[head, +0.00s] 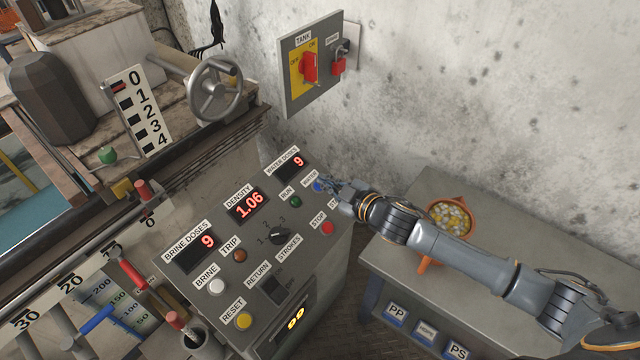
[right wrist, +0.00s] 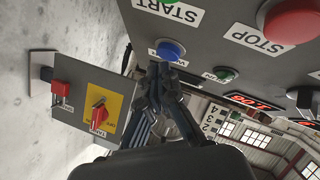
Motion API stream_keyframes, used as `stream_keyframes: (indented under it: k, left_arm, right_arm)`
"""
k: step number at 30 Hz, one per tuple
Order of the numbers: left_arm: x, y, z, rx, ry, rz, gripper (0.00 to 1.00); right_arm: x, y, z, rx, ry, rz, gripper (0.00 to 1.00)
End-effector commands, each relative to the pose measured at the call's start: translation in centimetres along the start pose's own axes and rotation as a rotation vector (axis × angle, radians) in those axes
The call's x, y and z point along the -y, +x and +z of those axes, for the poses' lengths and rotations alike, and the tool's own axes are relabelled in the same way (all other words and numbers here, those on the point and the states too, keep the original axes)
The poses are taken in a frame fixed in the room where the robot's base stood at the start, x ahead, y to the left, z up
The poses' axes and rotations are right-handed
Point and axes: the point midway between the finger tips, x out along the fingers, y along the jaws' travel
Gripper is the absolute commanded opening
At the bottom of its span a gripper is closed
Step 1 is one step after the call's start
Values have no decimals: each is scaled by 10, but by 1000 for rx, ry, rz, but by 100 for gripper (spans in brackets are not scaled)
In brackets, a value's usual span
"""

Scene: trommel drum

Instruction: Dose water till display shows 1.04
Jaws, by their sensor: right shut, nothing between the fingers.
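The grey control panel (head: 262,235) has a red density display (head: 248,205) reading 1.06. The water doses display (head: 292,167) and the brine doses display (head: 204,244) both read 9. My right gripper (head: 330,187) is shut and empty at the blue water button (head: 318,186), partly covering it in the head view. In the right wrist view the blue button (right wrist: 171,50) shows just beyond my shut fingertips (right wrist: 162,72). I cannot tell whether they touch it. My left gripper is not in view.
The green run button (head: 295,202) and the red stop button (head: 327,228) are close by. A tank switch box (head: 308,65) hangs on the wall above. A bench (head: 405,258) with an orange bowl (head: 437,217) is under my right arm.

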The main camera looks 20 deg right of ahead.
Motion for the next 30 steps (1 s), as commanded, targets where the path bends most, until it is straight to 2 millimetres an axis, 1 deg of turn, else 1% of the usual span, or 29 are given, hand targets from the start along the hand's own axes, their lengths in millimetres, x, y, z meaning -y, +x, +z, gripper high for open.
stream_keyframes:
  k: [30]
  left_arm:
    - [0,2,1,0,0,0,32]
  right_arm:
    - [4,6,5,1,-1,1,0]
